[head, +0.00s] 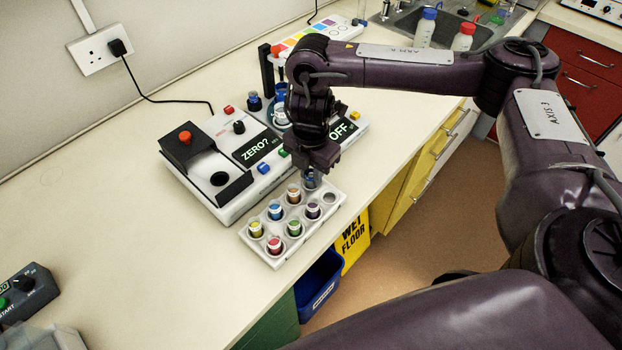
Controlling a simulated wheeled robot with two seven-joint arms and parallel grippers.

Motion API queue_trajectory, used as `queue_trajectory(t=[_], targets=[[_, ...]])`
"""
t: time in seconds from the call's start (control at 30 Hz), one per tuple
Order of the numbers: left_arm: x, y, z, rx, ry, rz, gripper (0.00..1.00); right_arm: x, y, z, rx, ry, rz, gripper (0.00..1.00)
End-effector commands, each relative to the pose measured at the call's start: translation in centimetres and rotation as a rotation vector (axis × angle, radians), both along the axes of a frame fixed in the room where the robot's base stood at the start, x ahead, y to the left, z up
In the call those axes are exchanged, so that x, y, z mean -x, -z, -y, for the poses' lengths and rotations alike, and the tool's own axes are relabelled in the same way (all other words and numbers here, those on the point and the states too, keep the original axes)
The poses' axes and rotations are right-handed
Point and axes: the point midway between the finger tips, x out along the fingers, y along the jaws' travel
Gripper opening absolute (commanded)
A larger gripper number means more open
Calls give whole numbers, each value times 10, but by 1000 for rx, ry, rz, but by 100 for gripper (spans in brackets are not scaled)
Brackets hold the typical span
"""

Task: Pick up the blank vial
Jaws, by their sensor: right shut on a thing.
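The white vial rack (276,261) stands near the front edge of the bench. Several vials with coloured contents stand in it: yellow, blue, orange, red, green and purple. My right gripper (312,168) reaches down over the far end of the rack. It is shut on a pale, clear-looking vial (311,182), which I take to be the blank vial. The fingers hide its top. I cannot tell whether its bottom is still in its hole. One hole (330,198) at the rack's right corner looks empty. My left gripper is out of view.
A photometer-like instrument (230,165) with "ZERO?" and "OFF" displays stands just behind the rack, its black lid (187,149) raised at the left. A dark device (26,290) sits far left. The bench's left middle is clear. A blue bin (318,285) stands below the front edge.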

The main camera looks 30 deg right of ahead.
Motion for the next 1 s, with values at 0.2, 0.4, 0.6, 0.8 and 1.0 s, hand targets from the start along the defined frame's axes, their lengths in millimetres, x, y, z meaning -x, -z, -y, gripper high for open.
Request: queue_trajectory(t=[0.2,0.4,0.6,0.8,1.0], targets=[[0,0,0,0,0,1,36,0,-1,0,0,0,0,0],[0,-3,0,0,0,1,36,-1,-11,0,0,-1,2,0],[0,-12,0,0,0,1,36,-2,-41,0,1,-2,6,0],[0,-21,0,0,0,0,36,-2,-85,0,2,-2,8,0],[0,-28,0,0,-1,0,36,-2,-129,0,2,-3,8,0]])
